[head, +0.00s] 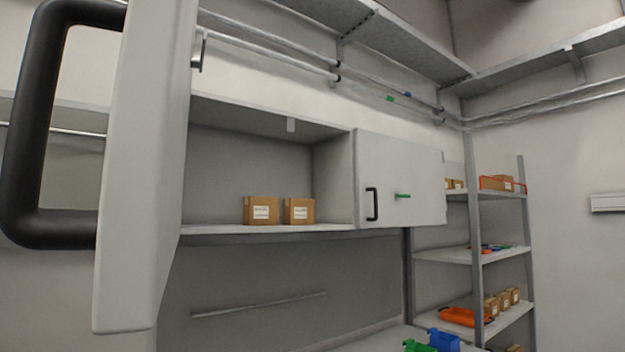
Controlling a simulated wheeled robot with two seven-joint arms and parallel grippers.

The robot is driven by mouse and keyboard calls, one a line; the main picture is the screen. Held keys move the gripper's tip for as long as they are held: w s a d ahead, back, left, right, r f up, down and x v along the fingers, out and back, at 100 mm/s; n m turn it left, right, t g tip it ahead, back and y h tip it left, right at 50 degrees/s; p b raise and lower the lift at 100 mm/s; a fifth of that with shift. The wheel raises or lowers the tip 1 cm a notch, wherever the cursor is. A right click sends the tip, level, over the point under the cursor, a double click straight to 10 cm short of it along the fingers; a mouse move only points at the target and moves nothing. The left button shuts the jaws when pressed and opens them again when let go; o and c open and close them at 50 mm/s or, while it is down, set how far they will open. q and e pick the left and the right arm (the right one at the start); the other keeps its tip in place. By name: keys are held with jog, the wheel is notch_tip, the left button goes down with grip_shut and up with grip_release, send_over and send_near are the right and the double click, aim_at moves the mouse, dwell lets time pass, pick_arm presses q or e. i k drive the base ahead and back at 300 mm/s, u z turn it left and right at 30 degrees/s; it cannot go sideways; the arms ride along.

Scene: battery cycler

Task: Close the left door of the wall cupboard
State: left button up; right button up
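The wall cupboard (268,231) hangs on the back wall with its left compartment uncovered. Its left door (142,170) stands wide open, swung out toward me and seen nearly edge-on at the left, very close. The door's large black handle (27,150) is on its left side in the picture. The right door (422,180) looks shut and has a small black handle (372,204) and a green piece (403,196). Neither of my grippers is in view.
Two cardboard boxes, one on the left (261,210) and one on the right (299,211), stand inside on the cupboard floor. A shelving rack (475,255) stands at the right. Blue (444,341) and green (419,346) bins sit low at the bottom. Pipes run above.

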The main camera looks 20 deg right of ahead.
aim_at(134, 236)
jog(key=z, duration=0.9)
jog(key=k, duration=0.5)
jog(key=z, duration=0.45)
